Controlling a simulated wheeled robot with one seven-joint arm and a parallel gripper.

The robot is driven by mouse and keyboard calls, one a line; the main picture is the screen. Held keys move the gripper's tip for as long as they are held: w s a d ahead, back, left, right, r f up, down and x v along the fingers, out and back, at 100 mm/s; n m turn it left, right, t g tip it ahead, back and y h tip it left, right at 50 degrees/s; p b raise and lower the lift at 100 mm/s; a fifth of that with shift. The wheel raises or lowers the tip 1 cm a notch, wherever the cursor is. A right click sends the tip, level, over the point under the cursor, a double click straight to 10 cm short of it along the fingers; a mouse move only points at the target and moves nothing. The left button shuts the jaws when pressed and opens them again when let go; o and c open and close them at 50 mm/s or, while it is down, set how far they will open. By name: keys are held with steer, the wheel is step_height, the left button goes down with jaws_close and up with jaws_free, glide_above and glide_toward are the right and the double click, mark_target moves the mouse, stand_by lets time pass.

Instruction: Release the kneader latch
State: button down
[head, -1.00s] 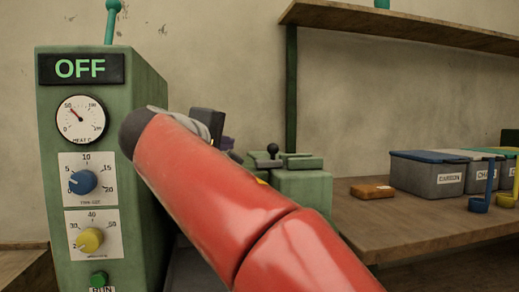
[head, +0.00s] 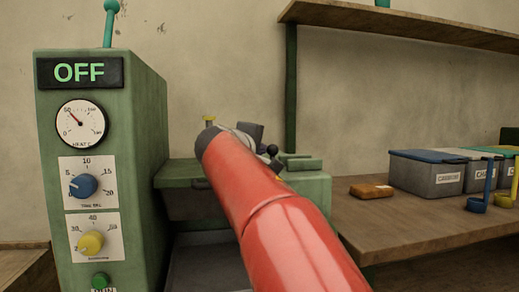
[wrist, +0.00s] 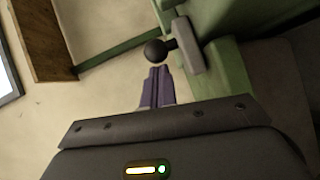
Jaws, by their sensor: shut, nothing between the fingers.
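The latch looks like a short grey lever with a black ball knob (wrist: 156,51) on the green kneader body (wrist: 222,65). In the head view the ball knob (head: 272,150) shows just right of my red arm, on the green kneader (head: 308,185). In the wrist view my gripper (wrist: 160,72) has its dark purple fingers together and empty. The fingertips are just below the ball knob in the picture; I cannot tell whether they touch it. In the head view my arm hides the fingers and part of the kneader.
A green control cabinet (head: 140,190) reading OFF stands at the left, with a gauge, dials and a green-tipped lever (head: 110,20). At the right a wooden bench (head: 400,225) holds an orange block (head: 371,191), labelled bins (head: 425,175) and scoops. A shelf (head: 400,25) hangs above.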

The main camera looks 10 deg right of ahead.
steer(key=shift+d, duration=0.15)
steer(key=shift+d, duration=2.2)
